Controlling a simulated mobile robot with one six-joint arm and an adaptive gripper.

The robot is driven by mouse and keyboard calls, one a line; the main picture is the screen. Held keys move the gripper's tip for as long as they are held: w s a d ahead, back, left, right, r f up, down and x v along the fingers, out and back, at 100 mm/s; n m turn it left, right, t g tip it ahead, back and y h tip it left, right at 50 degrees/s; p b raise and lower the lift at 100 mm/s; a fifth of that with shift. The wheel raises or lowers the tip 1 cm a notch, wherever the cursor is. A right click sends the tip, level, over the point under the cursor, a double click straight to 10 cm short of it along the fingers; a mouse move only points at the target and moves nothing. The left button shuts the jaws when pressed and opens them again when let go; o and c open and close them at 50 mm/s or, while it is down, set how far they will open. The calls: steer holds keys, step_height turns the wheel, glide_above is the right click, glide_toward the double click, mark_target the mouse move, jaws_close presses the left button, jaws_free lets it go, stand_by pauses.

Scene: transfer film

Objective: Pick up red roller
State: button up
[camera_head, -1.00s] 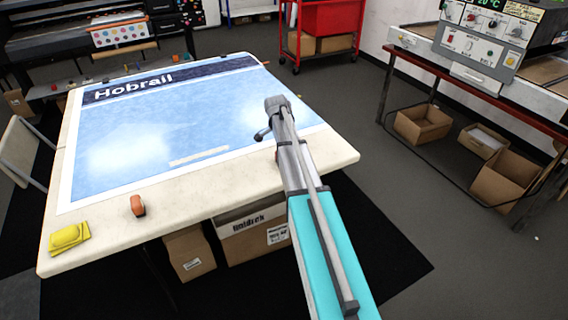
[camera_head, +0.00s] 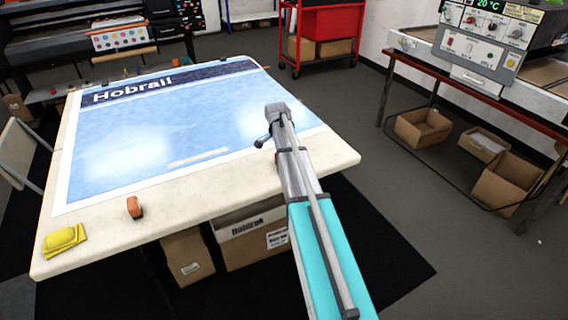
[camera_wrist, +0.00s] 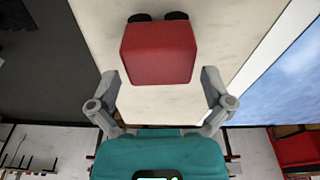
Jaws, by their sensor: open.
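A red, box-shaped body with two dark round parts at its far end, which looks like the red roller (camera_wrist: 158,54), sits on the pale table top (camera_wrist: 225,25) in the wrist view. My gripper (camera_wrist: 160,84) is open there, with one grey finger on each side of the roller's near end. I cannot tell whether the fingers touch it. In the head view my gripper (camera_head: 270,125) is over the right part of the table, and my arm hides most or all of the roller.
A large blue printed sheet (camera_head: 190,120) covers much of the table. A small orange tool (camera_head: 134,207) and a yellow item (camera_head: 64,238) lie near its front left edge. Cardboard boxes (camera_head: 250,235) stand underneath. A red cart (camera_head: 325,20) stands behind; a bench with machine (camera_head: 490,40) is at right.

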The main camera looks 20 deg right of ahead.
steer(key=shift+d+f+b, duration=0.15)
steer(key=shift+f+b, duration=1.4)
steer(key=shift+f, duration=0.3)
steer(key=c, duration=1)
steer(key=shift+o, duration=0.2)
steer(key=shift+r, duration=0.15)
step_height(320, 180, up, 3)
steer(key=p, duration=0.3)
steer(key=s+r+p, duration=0.9)
steer(key=s+p, duration=0.1)
steer(key=s, duration=0.4)
steer(key=shift+a+r, duration=0.4)
